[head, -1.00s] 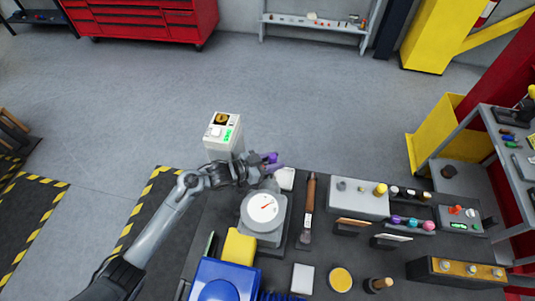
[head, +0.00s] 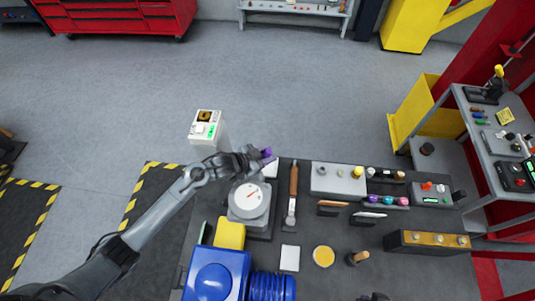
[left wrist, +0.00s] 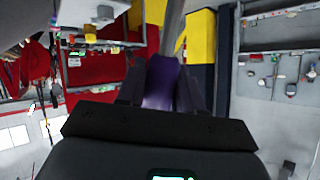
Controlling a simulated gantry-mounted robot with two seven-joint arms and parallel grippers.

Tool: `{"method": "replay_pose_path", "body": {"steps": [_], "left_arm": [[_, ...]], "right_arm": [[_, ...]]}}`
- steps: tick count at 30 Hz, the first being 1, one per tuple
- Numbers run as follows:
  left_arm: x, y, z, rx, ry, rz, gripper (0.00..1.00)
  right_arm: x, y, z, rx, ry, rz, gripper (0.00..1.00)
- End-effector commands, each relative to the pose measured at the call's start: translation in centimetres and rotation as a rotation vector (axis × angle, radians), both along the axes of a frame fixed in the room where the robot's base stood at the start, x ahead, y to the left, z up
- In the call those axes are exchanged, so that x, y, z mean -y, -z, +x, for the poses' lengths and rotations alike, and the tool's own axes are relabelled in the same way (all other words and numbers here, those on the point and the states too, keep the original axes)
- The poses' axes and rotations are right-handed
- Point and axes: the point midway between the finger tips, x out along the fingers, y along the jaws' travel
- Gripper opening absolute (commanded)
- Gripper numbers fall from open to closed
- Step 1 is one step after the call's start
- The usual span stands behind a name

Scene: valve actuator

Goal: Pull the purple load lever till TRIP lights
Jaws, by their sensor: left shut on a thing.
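The purple load lever (head: 266,153) shows at the tip of my left gripper (head: 257,157), just behind the round white gauge (head: 250,195). In the left wrist view the purple lever (left wrist: 160,82) stands between the two dark fingers of my left gripper (left wrist: 162,98), which is shut on it. My gripper hides part of the lever and its base. The gauge has a red needle pointing to the upper right. A pale box (head: 207,127) with a round amber-and-black dial and green lit patches stands to the left; its lettering is too small to read. My right gripper is not in view.
A hammer (head: 292,195) lies right of the gauge. A yellow block (head: 230,235) and a blue machine (head: 213,275) stand in front of it. Open floor lies beyond the bench.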

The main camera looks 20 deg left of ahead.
Motion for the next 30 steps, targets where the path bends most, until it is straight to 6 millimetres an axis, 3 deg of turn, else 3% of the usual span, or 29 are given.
{"method": "replay_pose_path", "body": {"steps": [1, 2, 6, 19, 30], "left_arm": [[0.0, 0.1, 0.0, 0.000, 0.000, 0.001, 0.00], [0.0, 0.1, 0.0, 0.000, 0.000, 0.001, 0.37], [0.0, 0.1, 0.0, -0.001, 0.001, 0.000, 0.57], [-0.4, -0.3, -0.6, 0.000, 0.001, 0.000, 0.57], [-3.0, -3.0, -5.1, 0.000, 0.001, 0.003, 0.57]], "right_arm": [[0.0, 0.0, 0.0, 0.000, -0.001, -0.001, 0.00], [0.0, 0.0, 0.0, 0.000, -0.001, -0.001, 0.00], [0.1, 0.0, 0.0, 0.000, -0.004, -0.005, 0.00], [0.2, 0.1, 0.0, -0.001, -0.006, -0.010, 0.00], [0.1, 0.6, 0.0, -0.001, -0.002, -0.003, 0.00]]}}
